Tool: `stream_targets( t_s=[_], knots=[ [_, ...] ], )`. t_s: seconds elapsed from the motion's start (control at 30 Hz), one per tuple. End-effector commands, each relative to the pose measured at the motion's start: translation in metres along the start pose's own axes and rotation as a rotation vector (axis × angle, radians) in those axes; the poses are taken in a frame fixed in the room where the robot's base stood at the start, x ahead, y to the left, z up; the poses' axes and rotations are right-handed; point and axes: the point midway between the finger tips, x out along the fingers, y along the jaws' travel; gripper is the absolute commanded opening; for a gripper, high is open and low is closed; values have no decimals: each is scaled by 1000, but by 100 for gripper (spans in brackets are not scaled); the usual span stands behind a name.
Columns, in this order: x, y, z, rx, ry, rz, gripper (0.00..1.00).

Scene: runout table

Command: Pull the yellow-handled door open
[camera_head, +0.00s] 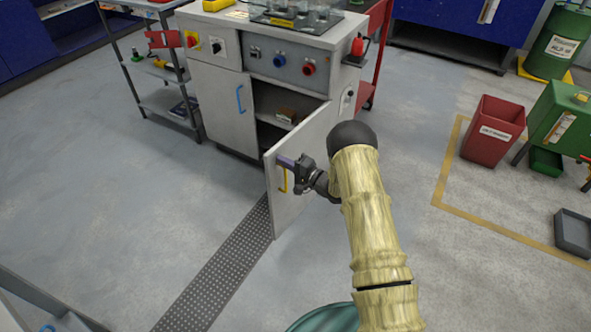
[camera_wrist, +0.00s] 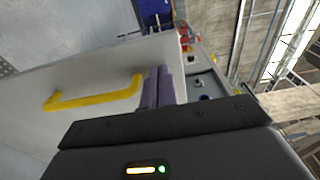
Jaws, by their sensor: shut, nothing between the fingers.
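The door with the yellow handle (camera_head: 291,213) stands wide open, swung out from the right side of the grey cabinet (camera_head: 222,100).
The cabinet's left door with a blue handle (camera_head: 239,98) is shut. Brown items (camera_head: 287,114) lie on the shelf inside the opening. A red bin (camera_head: 492,131) and a green container (camera_head: 558,120) stand to the right. The floor left of the door is clear.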

Motion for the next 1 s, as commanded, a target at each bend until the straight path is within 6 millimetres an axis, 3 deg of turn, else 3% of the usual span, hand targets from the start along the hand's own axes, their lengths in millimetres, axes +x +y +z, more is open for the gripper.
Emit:
stream_targets(
  t_s=[0.53,0.9,1.0],
  knots=[
    [12,0,0,-1,14,-1,0],
    [68,1,2,0,168,-2,0],
    [75,1,1,1,191,0,0]
  ],
)
